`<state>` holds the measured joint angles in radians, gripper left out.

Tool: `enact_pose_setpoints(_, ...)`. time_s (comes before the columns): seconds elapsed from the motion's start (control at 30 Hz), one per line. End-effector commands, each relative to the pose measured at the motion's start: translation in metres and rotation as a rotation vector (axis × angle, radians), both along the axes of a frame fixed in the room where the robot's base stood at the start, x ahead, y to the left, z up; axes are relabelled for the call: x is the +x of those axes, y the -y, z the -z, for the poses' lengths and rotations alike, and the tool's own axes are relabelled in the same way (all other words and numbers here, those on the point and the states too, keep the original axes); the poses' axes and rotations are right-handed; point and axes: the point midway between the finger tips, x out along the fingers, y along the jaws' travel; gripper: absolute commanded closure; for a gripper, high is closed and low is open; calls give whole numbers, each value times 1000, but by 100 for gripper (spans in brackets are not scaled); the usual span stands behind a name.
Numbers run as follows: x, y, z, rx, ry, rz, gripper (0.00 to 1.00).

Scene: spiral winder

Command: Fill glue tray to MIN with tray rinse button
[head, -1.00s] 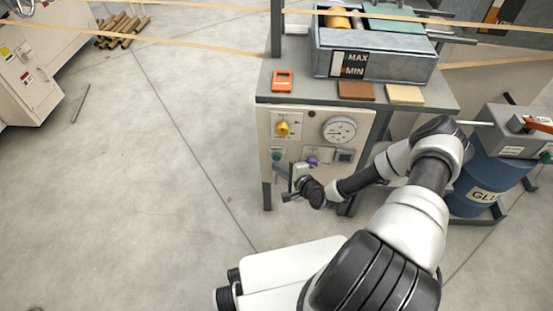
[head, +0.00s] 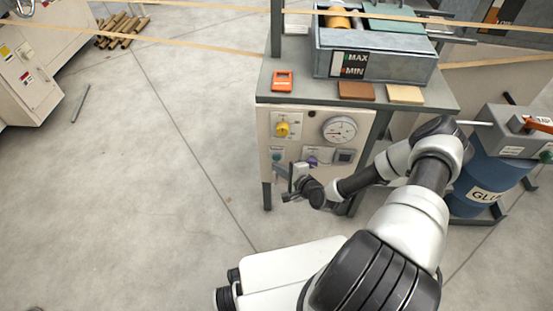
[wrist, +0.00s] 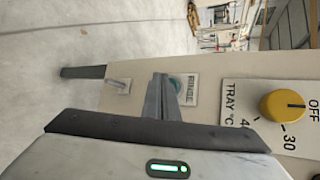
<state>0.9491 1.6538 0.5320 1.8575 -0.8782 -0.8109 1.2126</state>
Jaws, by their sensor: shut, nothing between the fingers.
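The glue tray (head: 410,72) is a grey metal box on top of the stand, with a roller in it. Its front plate (head: 349,64) reads MAX above MIN; the glue level is too small to tell. The teal rinse button (wrist: 176,83) sits by a white RINSE label (wrist: 191,88) on the cream panel. It also shows small in the head view (head: 277,156). My gripper (wrist: 162,98) is shut and empty, its fingertips just in front of the button and partly covering it. I cannot tell whether they touch it.
A yellow tray-temperature knob (wrist: 283,105) is beside the RINSE label. A dial gauge (head: 339,129) and purple knob (head: 313,162) share the panel. A blue glue drum (head: 480,182) stands to the right. Open floor lies left of the stand.

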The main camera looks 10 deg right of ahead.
Motion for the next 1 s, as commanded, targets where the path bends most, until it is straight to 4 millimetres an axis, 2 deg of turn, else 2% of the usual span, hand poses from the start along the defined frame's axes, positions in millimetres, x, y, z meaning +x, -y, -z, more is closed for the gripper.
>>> enact_pose_setpoints(0.3,8,3,1,0,0,1,100)
enact_pose_setpoints(1.0,12,4,0,0,0,0,100)
